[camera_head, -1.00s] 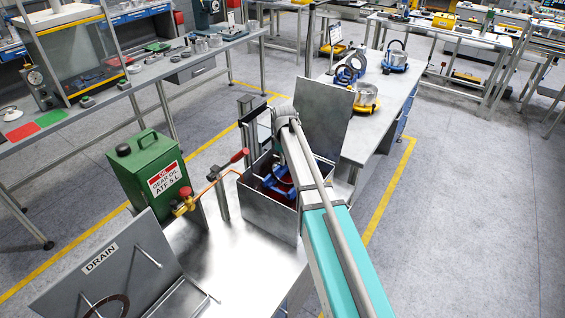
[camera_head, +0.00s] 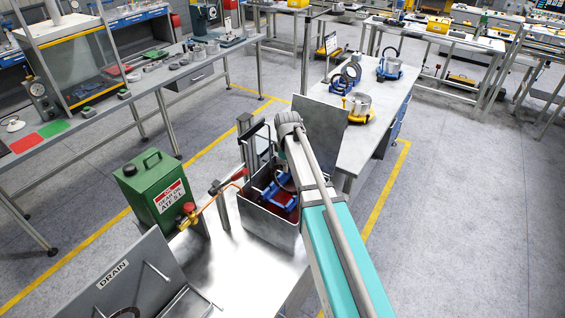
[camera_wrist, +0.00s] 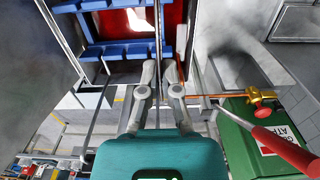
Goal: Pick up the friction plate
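A thin dark edge, which looks like the friction plate (camera_wrist: 158,25) seen edge-on, runs between the fingers of my gripper (camera_wrist: 160,68) in the wrist view. The fingers are close together on its two sides. In the head view part of a dark ring (camera_head: 284,179) shows beside my arm, above a blue rack (camera_head: 266,194) in an open metal tank; my arm hides the gripper there. The blue rack (camera_wrist: 118,51) also shows in the wrist view, over red liquid.
The metal tank (camera_head: 265,222) has a raised lid (camera_head: 322,122). A green oil can (camera_head: 150,190) and a red-handled valve stand at left. A DRAIN tray (camera_head: 135,275) with a brown ring lies at front left. A bench (camera_head: 365,140) behind holds blue and yellow stands.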

